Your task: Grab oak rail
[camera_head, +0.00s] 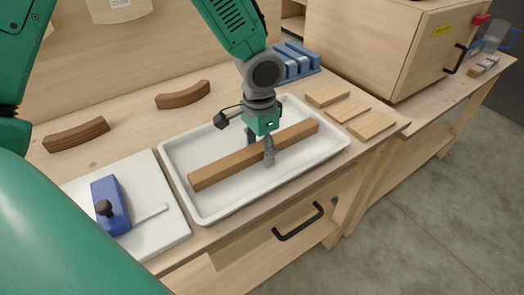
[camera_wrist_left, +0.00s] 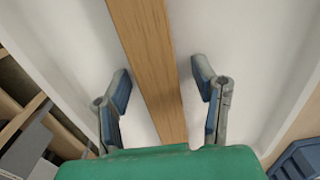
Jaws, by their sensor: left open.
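The oak rail (camera_head: 230,167) is a long brown square bar lying at a slant in a white tray (camera_head: 213,213). My left gripper (camera_head: 260,150) is above the rail near its middle, with one finger on each side of it. In the left wrist view the rail (camera_wrist_left: 152,65) runs between the two open fingers of the left gripper (camera_wrist_left: 162,92). A gap shows between each finger and the rail. The gripper hides a short part of the rail in the head view. My right gripper is not in view.
Left of the tray, a blue tool with a black knob (camera_head: 111,205) sits on a white board (camera_head: 160,225). Curved dark wood pieces (camera_head: 77,134) lie behind. Light wood slats (camera_head: 349,109) and a blue rack (camera_head: 296,60) stand right of the tray. A wooden cabinet (camera_head: 370,45) is farther right.

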